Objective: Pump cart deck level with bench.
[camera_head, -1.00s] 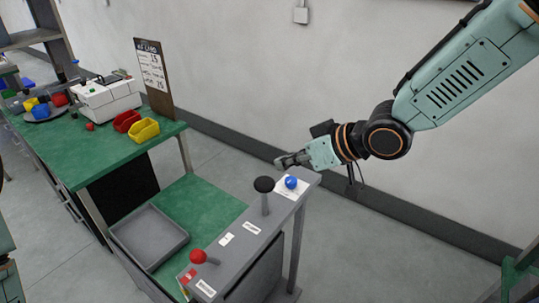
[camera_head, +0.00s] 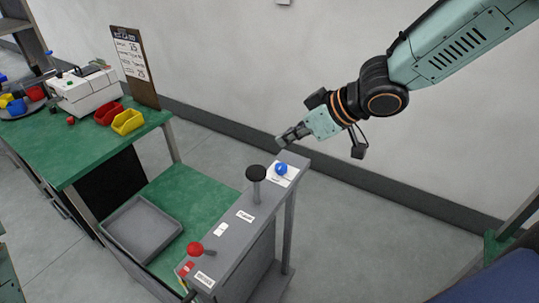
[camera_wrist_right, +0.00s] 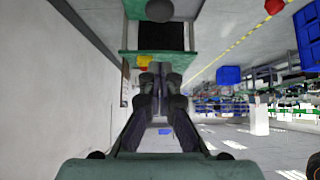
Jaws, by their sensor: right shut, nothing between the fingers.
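The cart has a low green deck (camera_head: 196,196) with an empty grey tray (camera_head: 112,222) on it. The deck sits clearly below the green top of the bench (camera_head: 85,150). The cart's grey console (camera_head: 232,228) carries a red-knobbed lever (camera_head: 195,249), a black-knobbed upright lever (camera_head: 256,174) and a blue knob (camera_head: 281,169) on a white label. My right gripper (camera_head: 283,142) is shut and empty, just above and beyond the blue knob, apart from it. Its closed fingers also show in the right wrist view (camera_wrist_right: 160,88). My left gripper is out of view.
The bench holds a white machine (camera_head: 90,95), a red bin (camera_head: 109,114), a yellow bin (camera_head: 127,122) and a clipboard sign (camera_head: 135,65). A pale wall (camera_head: 230,60) stands behind. Floor is open to the right of the cart.

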